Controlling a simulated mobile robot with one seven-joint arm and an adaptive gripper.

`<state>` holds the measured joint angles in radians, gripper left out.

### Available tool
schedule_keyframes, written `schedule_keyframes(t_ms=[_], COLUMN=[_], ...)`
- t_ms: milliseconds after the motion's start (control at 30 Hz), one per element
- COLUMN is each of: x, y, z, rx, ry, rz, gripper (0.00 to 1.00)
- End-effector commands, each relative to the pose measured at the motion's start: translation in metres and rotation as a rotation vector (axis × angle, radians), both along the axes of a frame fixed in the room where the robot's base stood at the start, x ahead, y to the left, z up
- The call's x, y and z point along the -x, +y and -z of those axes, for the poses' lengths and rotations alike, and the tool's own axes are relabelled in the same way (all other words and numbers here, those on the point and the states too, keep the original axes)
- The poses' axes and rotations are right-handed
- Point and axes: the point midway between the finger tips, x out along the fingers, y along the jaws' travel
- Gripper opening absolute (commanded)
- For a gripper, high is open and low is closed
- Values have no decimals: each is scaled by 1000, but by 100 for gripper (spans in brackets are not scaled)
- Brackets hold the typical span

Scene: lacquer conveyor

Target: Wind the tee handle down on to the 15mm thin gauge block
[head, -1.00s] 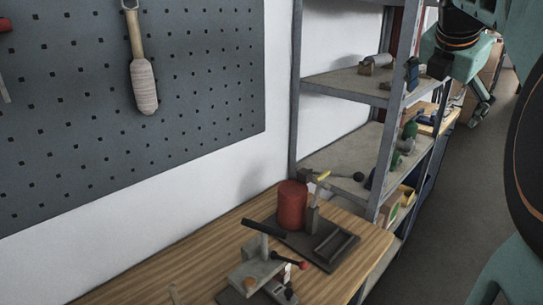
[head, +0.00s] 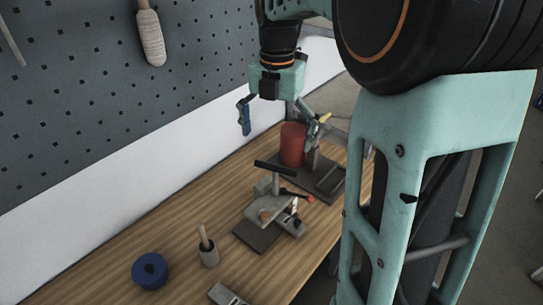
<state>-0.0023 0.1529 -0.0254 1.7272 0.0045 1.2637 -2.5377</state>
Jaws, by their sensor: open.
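The tee handle (head: 281,172) is a dark bar on an upright stem, standing on a small grey fixture (head: 262,208) on the bench. A red ball-ended lever and small orange and white parts show beside the stem. I cannot make out the 15mm thin gauge block for certain; it may be hidden or too small to tell among these parts. My gripper (head: 278,128) points down with its fingers spread wide, empty. In the picture it is above the tee handle and in front of the red cylinder, touching neither as far as I can tell.
A red cylinder (head: 292,145) stands on a dark plate with a yellow-tipped lever (head: 325,117) behind the fixture. A blue roll (head: 150,270), a grey pot with a wooden handle (head: 208,252) and a grey block (head: 228,295) stand nearer. Bare wood lies left of the fixture.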

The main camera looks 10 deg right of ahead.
Motion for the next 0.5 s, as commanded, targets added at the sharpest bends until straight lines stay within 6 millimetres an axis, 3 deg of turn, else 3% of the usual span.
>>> schedule_keyframes(t_ms=[233,500], x=[1,0], y=[0,0], z=[47,72], rx=[0,1], ry=[4,-1], rz=[-1,0], gripper=[97,97])
